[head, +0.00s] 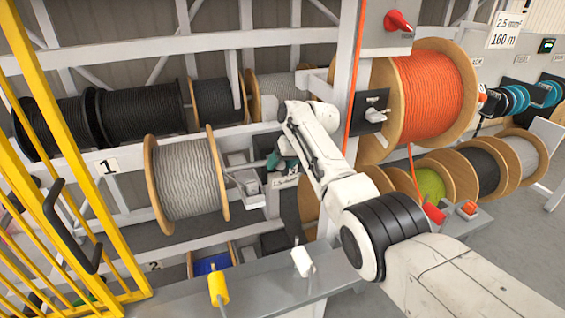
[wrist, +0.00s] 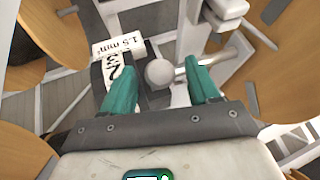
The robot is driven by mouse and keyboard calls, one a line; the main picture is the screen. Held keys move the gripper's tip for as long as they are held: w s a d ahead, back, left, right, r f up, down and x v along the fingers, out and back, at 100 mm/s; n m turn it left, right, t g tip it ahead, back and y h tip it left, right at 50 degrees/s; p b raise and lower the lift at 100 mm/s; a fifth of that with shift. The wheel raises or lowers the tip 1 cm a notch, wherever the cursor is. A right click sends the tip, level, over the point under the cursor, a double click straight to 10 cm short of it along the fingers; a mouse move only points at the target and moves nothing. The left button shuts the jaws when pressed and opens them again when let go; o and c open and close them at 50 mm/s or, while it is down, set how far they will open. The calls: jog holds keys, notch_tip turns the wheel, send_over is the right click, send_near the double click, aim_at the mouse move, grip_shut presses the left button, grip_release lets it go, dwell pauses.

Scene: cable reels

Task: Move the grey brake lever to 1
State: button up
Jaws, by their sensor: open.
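My gripper (head: 283,165) hangs at the end of the arm, right of the grey cable reel, and is small and partly hidden in the head view. In the wrist view its two teal fingers (wrist: 162,90) are open. A grey ball knob (wrist: 159,72) on a short pale rod shows between the fingers and looks like the grey brake lever's end. Neither finger clearly touches it; how deep it sits between them I cannot tell. The lever is not clear in the head view. A dark block with a white label (wrist: 118,48) reading "1.5 mm" lies beside the left finger.
The wooden reel of grey cable (head: 187,178) is close left of the gripper. An orange cable reel (head: 430,95) stands right of a white post. A yellow handle (head: 218,286) and white handle (head: 301,260) rise from the front beam. Yellow bars (head: 85,170) stand at left.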

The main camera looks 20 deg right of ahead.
jog(key=v, duration=1)
jog(key=shift+s+r, duration=0.2)
jog(key=shift+r, duration=0.05)
jog(key=shift+d, duration=0.15)
dwell(0.4)
